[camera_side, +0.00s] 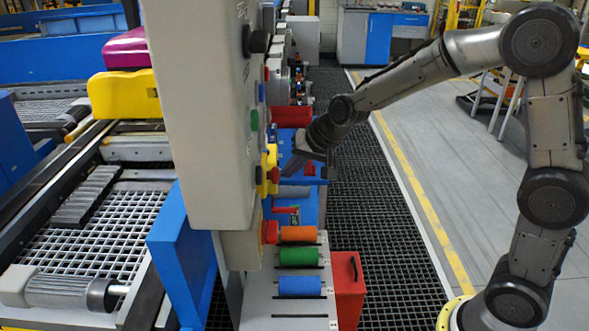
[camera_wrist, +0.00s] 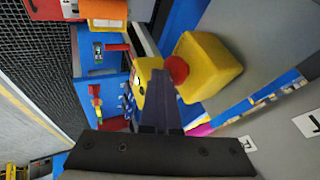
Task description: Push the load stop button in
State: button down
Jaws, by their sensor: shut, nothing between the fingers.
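A yellow box with a red button stands out from the side of the grey control panel. I take this red button (camera_side: 274,174) to be the load stop button, though its label is not readable. In the wrist view the red button (camera_wrist: 177,69) sits on the face of the yellow box (camera_wrist: 211,66), just right of my fingertips. My gripper (camera_side: 287,171) is shut and empty, with its tips close in front of the button. The fingers (camera_wrist: 161,78) overlap the button's edge in the wrist view, so I cannot tell whether they touch it.
The grey panel (camera_side: 198,110) also carries a black knob (camera_side: 257,41) and a green button (camera_side: 254,120). Below stands a rack with orange (camera_side: 298,234), green (camera_side: 299,256) and blue (camera_side: 300,285) rollers, beside a red box (camera_side: 347,288). Open floor lies right of my gripper.

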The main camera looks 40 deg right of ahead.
jog(key=shift+w+a, duration=0.45)
jog(key=shift+a, duration=0.1)
jog(key=s+d+r, duration=0.4)
jog(key=s+r, duration=0.4)
jog(key=s, duration=0.1)
jog(key=shift+d, duration=0.2)
